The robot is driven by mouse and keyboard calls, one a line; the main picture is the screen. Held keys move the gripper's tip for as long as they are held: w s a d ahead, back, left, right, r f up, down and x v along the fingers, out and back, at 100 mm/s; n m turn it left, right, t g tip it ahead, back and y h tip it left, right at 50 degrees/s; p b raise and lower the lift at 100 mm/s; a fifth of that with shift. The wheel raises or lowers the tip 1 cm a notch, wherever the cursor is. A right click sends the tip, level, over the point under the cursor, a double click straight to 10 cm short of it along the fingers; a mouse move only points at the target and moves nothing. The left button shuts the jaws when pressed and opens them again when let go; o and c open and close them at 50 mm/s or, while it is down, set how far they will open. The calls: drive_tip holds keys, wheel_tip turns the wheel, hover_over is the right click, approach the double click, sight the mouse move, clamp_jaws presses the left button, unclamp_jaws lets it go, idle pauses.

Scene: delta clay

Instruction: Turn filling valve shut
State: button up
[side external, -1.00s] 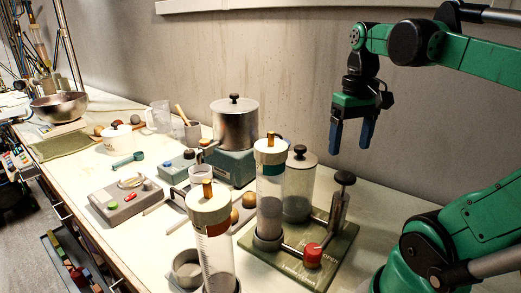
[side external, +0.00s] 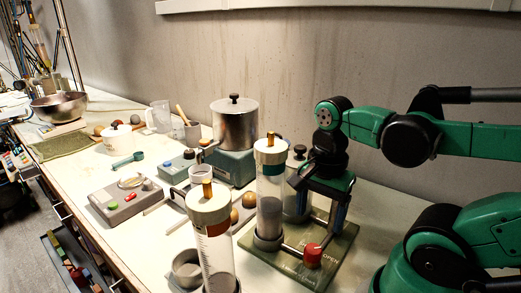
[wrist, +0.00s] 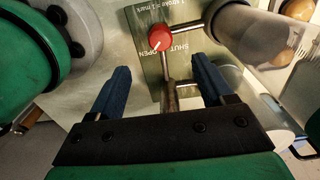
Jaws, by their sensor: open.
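The filling valve is a red round knob (side external: 312,254) on the green base plate (side external: 342,243), joined to metal pipes. In the wrist view the red knob (wrist: 160,37) carries a short white mark pointing down-left, and the word SHUT is printed just beside it.
A clear cylinder (side external: 270,195) with grey contents stands left of the knob, close to my gripper. Another clear cylinder (side external: 216,250) stands in front. A lidded jar (side external: 298,187) is behind, partly hidden by my gripper. The upright pump is mostly hidden too.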

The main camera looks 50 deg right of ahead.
sight(314, 249)
drive_tip(key=shift+f, duration=4)
clamp_jaws()
